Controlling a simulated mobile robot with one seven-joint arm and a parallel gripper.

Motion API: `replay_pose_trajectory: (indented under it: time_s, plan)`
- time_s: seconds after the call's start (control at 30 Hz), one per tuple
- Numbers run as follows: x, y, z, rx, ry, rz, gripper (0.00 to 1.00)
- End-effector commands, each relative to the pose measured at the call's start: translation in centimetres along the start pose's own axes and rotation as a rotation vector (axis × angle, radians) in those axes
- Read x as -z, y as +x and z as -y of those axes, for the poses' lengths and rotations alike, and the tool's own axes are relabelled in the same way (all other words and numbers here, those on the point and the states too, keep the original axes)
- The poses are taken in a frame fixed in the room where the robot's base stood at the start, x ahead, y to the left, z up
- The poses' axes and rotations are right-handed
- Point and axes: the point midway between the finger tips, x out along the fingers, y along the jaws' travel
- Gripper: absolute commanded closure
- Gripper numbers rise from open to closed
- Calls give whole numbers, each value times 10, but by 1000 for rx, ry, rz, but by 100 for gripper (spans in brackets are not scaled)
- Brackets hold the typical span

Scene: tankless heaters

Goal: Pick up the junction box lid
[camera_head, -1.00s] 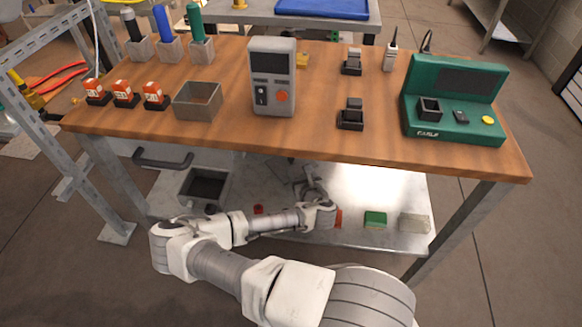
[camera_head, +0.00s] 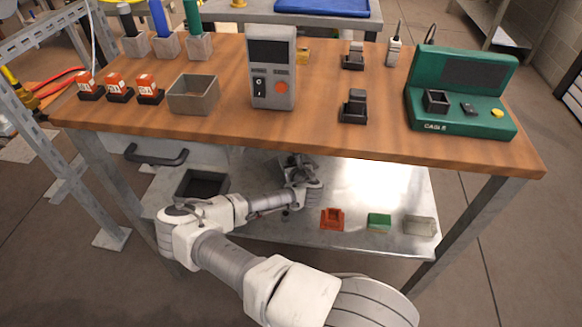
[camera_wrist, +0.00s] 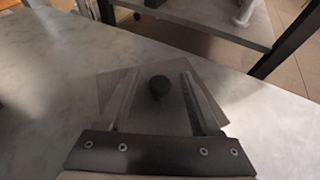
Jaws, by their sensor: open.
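The junction box lid appears to be the flat grey square plate (camera_wrist: 150,113) with a dark round knob (camera_wrist: 158,87) in the wrist view. It lies on a pale, smooth surface. My gripper (camera_wrist: 160,74) is open, with one finger on each side of the knob, over the plate. I cannot tell whether the fingers touch the plate. In the head view my gripper (camera_head: 298,168) is over the lower shelf, beneath the wooden tabletop. The lid cannot be made out clearly there.
The lower metal shelf (camera_head: 385,190) holds an orange piece (camera_head: 332,219), a green block (camera_head: 379,222), a pale box (camera_head: 420,226) and a dark open bin (camera_head: 202,185). The wooden tabletop (camera_head: 300,133) overhangs the shelf, with table legs (camera_head: 470,220) at its sides.

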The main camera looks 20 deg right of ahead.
Motion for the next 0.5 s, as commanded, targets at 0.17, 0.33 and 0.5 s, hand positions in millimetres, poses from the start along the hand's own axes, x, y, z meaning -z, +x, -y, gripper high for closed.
replay_pose_trajectory:
  time_s: [0.17, 0.33, 0.5]
  plan:
    - [0, 0, 0, 0, 0, 0, 58]
    - [0, 0, 0, 0, 0, 0, 89]
    - [0, 0, 0, 0, 0, 0, 100]
